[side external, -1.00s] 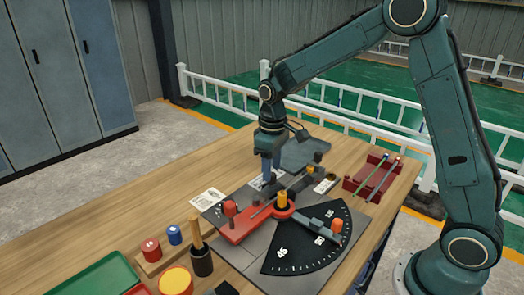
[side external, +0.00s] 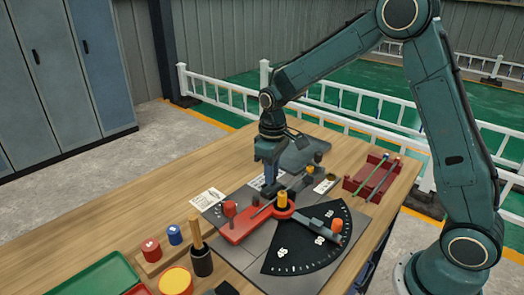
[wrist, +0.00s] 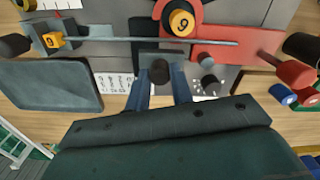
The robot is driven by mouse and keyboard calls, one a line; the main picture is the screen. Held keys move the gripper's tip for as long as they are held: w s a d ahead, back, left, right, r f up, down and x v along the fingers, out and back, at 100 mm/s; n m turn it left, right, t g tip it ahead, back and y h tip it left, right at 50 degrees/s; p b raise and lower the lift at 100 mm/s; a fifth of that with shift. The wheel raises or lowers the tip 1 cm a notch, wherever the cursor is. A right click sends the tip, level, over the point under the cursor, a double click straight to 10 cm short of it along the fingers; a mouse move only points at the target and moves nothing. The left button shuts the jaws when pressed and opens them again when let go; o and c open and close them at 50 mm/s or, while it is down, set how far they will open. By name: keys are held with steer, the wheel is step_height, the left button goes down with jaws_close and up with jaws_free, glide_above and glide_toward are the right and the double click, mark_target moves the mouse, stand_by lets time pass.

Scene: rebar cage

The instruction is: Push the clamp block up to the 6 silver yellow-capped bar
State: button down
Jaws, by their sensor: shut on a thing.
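The silver bar (wrist: 115,41) runs across the wrist view with a yellow cap (wrist: 53,40) at its left end. The cap also shows in the side view (side external: 308,169). The dark grey clamp block (wrist: 150,52) lies close along the bar's near side, by the bend pin; I cannot tell whether they touch. My gripper (wrist: 161,84) is shut on the block's dark knob (wrist: 159,70), with one blue finger on each side. In the side view my gripper (side external: 271,190) reaches down behind the red arm and hides most of the block.
The yellow-topped centre pin (wrist: 181,22) stands just beyond the bar. A red bending arm (side external: 240,226) and black angle dial (side external: 305,245) lie in front. A dark raised plate (wrist: 50,85) is at left. A red rack (side external: 372,178) holds other bars.

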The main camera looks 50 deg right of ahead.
steer(key=shift+s, duration=1.2)
steer(key=c, duration=1.2)
jaws_free()
steer(key=shift+r, duration=0.2)
step_height(320, 180, up, 14)
steer(key=shift+f, duration=0.25)
